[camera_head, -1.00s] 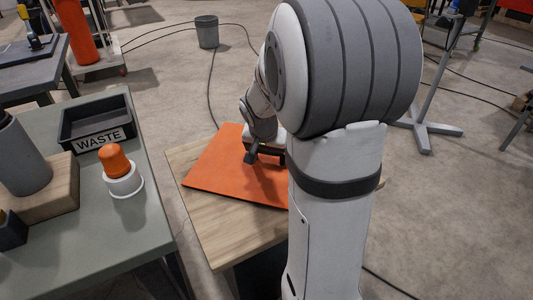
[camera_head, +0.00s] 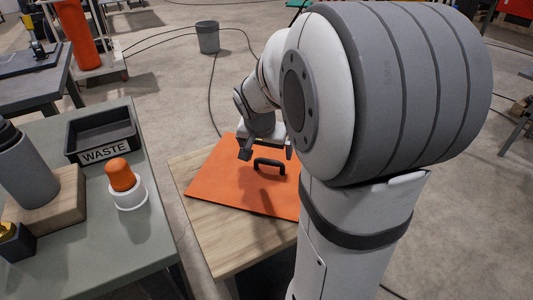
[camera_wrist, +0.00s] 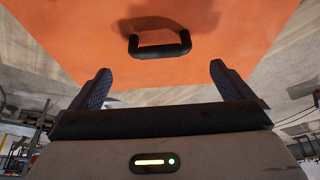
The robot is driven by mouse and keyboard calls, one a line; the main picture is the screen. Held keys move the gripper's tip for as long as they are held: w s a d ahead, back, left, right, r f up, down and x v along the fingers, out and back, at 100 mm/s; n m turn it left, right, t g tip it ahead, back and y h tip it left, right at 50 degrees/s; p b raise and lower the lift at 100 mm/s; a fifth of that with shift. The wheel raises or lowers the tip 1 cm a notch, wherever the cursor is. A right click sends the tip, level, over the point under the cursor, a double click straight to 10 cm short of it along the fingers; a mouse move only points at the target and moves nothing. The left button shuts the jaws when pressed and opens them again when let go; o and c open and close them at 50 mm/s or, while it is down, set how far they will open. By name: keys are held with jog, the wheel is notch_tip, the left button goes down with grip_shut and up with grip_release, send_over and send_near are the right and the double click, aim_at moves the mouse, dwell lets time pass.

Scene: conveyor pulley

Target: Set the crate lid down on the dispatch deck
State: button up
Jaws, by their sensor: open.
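The crate lid is a flat orange panel (camera_head: 225,185) with a black bar handle (camera_head: 269,163) standing up from it. It lies on a wooden-topped deck (camera_head: 232,238), and part of it is hidden behind my arm. The lid also shows in the wrist view (camera_wrist: 75,45), with its handle (camera_wrist: 160,47) beyond the fingers. My gripper (camera_wrist: 160,82) is open, its two dark fingers spread wide with nothing between them. In the head view my gripper (camera_head: 266,148) is just above and behind the handle, apart from it.
A green-grey table (camera_head: 95,245) stands at left with a black WASTE tray (camera_head: 100,135), an orange-topped white button (camera_head: 123,180) and a grey cylinder (camera_head: 28,172) on a wooden block. A grey bin (camera_head: 208,37) stands on the floor behind. Bare floor lies between.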

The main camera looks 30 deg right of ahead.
jog(key=s+a+n+g+y, duration=0.2)
jog(key=s+a+n, duration=0.6)
jog(key=s+a, duration=0.5)
jog(key=s+y+p, duration=0.1)
jog(key=s, duration=0.2)
jog(key=shift+s+f+n, duration=0.25)
jog(key=shift+s+n, duration=0.05)
jog(key=shift+c, duration=0.3)
